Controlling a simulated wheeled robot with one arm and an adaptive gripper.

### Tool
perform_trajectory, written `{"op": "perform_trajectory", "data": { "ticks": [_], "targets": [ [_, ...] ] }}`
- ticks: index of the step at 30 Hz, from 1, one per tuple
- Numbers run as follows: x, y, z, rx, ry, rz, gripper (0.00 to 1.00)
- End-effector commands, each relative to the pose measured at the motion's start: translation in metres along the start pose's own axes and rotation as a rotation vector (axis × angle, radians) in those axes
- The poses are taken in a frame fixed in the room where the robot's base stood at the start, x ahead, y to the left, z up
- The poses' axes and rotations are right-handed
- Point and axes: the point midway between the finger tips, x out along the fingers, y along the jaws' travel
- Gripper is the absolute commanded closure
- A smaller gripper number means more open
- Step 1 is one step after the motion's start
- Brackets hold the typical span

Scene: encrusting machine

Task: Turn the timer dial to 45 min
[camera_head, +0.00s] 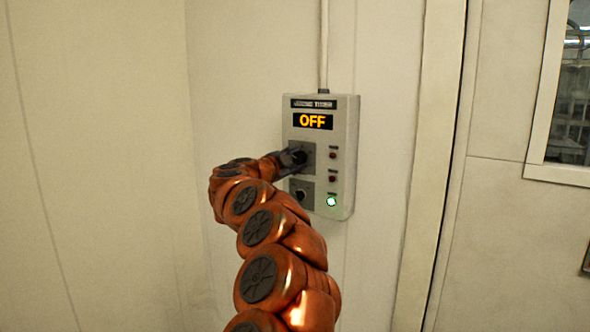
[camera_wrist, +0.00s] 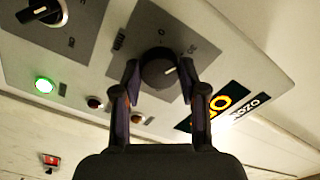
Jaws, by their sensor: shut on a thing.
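The grey timer box (camera_head: 348,130) hangs on the wall and its display (camera_head: 312,121) reads OFF in orange. In the wrist view the dark round dial (camera_wrist: 158,72) sits on a grey plate, with a short white pointer mark on its face. My gripper (camera_wrist: 159,70) has one finger on each side of this dial and is shut on it. In the head view my gripper (camera_head: 296,157) covers the upper dial, so its pointer is hidden there.
A second knob (camera_head: 301,193) sits below on its own plate; it also shows in the wrist view (camera_wrist: 42,10). A conduit (camera_head: 323,45) rises above the box.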

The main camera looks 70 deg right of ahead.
Motion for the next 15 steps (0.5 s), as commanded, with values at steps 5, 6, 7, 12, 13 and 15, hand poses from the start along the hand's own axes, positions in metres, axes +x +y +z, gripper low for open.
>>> {"op": "perform_trajectory", "data": {
  "ticks": [5, 6, 7, 12, 13, 15],
  "targets": [
    [-0.0006, 0.0031, 0.0021, 0.172, -0.001, 0.000, 0.93],
    [-0.0007, 0.0034, 0.0029, 0.210, -0.002, 0.000, 0.93],
    [-0.0005, 0.0038, 0.0027, 0.238, -0.002, 0.001, 0.93],
    [-0.0005, 0.0033, 0.0027, 0.398, -0.001, 0.000, 0.93],
    [-0.0008, 0.0033, 0.0033, 0.426, -0.002, 0.000, 0.93],
    [-0.0002, 0.0039, 0.0030, 0.494, -0.001, 0.002, 0.93]
  ]
}}
